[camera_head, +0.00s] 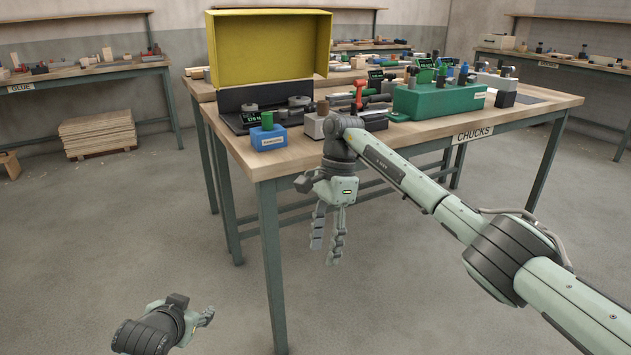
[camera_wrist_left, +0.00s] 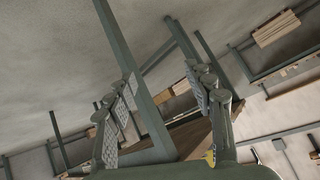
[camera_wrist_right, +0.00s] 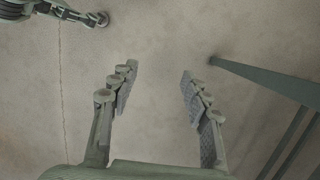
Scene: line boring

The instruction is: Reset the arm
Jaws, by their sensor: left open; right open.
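My right gripper (camera_head: 325,256) hangs with its fingers down in front of the near table edge, above the floor. In the right wrist view my right gripper (camera_wrist_right: 159,74) has its two fingers apart, with only bare floor between them. My left gripper (camera_head: 208,317) is low at the bottom left, over the floor, its fingers partly hidden by the wrist. In the left wrist view my left gripper (camera_wrist_left: 162,82) has its fingers apart and nothing held, with a table leg showing behind them.
The workbench (camera_head: 263,168) marked CHUCKS carries a yellow-lidded case (camera_head: 270,45), a blue block (camera_head: 267,138), a green tool holder (camera_head: 438,101) and a red-handled tool (camera_head: 360,92). Its near leg (camera_head: 271,265) stands close to both grippers. Stacked boards (camera_head: 97,134) lie at left. The foreground floor is open.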

